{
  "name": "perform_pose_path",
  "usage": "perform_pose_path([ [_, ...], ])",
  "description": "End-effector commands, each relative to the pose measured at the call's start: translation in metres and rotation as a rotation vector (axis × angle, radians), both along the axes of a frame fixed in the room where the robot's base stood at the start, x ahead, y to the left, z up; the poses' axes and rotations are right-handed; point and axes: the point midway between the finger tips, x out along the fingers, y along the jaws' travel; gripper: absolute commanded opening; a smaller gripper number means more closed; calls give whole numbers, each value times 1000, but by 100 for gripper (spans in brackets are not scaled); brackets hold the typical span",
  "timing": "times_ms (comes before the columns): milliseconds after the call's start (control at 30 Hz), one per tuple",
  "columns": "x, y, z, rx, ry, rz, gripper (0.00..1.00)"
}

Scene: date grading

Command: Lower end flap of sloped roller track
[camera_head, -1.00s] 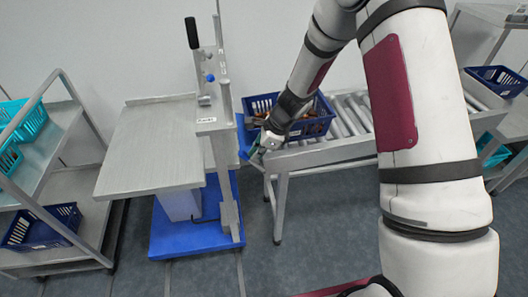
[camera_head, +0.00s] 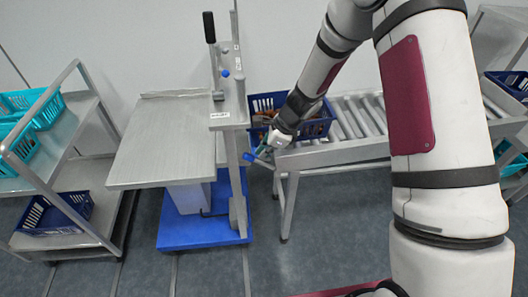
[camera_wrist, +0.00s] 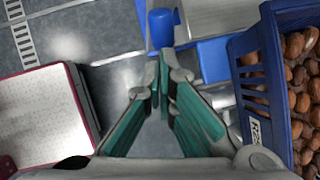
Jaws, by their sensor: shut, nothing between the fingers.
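The roller track (camera_head: 352,121) slopes at the back right, with a blue crate (camera_head: 331,117) of brown dates at its left end. My gripper (camera_head: 262,154) is just below and left of that end. In the wrist view my gripper's teal fingers (camera_wrist: 162,90) are shut at the tips with nothing between them. A blue piece (camera_head: 249,157), seemingly the end flap or its handle, sticks out low beside the fingers. A rounded blue knob (camera_wrist: 162,27) lies just beyond the fingertips; I cannot tell whether they touch. My wrist hides much of the flap.
A grey-topped stand (camera_head: 160,140) with a tall post and black handle (camera_head: 209,27) on a blue base (camera_head: 205,229) is close to the left. Left of it is a rack (camera_head: 82,88) with turquoise and blue baskets. The floor in front is open.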

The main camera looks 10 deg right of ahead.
Motion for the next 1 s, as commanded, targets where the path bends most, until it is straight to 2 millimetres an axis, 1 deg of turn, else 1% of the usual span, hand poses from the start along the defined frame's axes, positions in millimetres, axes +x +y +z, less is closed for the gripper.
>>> perform_pose_path([
  [167, -7, -13, 17, -1, -2, -1, 0],
  [267, -15, -24, 32, -1, -2, -1, 0],
  [367, -16, -20, 51, -1, -6, 7, 0],
  [500, -21, -18, 79, -2, -5, 5, 0],
  [600, -25, -16, 97, -2, -6, 6, 0],
  [700, -28, -14, 111, -1, -4, 5, 0],
  [833, -30, -13, 122, 0, -2, 4, 0],
  [1000, -31, -13, 126, 0, 0, 3, 0],
])
